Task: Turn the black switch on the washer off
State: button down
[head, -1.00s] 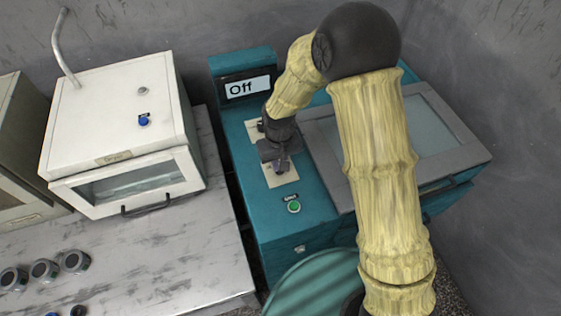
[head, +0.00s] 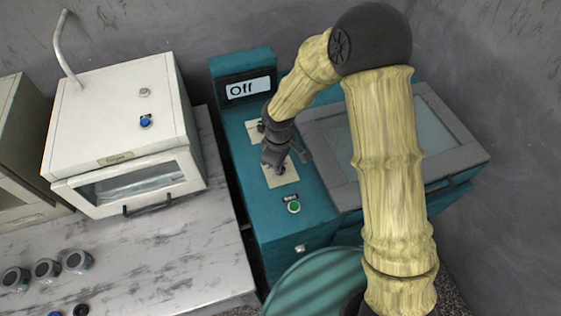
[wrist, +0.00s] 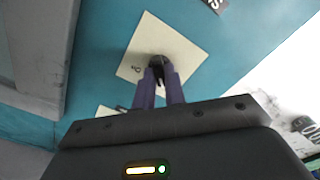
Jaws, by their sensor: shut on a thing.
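The black switch (wrist: 157,62) sits on a cream plate (wrist: 181,45) in the wrist view. My gripper (head: 280,169) points down at the cream plate on the washer's top. In the wrist view the purple fingers of my gripper (wrist: 159,74) are shut on the black switch, one on each side. The fingers hide part of the switch, and my gripper covers it in the head view.
A green button (head: 294,207) is on the washer in front of the plate. A second cream plate (head: 254,131) lies behind my gripper. A white glass-fronted machine (head: 120,100) stands on the marbled counter (head: 170,260) at left, with several jars (head: 46,270) nearby.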

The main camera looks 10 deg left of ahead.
jog(key=shift+w+d+r, duration=0.1)
jog(key=shift+w+d, duration=0.05)
jog(key=shift+w, duration=0.1)
jog(key=c, duration=1.5)
grip_release()
jog(key=shift+d, duration=0.1)
jog(key=shift+o, duration=0.2)
jog(key=shift+s, duration=0.1)
notch_tip(320, 180, up, 17)
jog(key=b, duration=0.1)
jog(key=shift+r, duration=0.15)
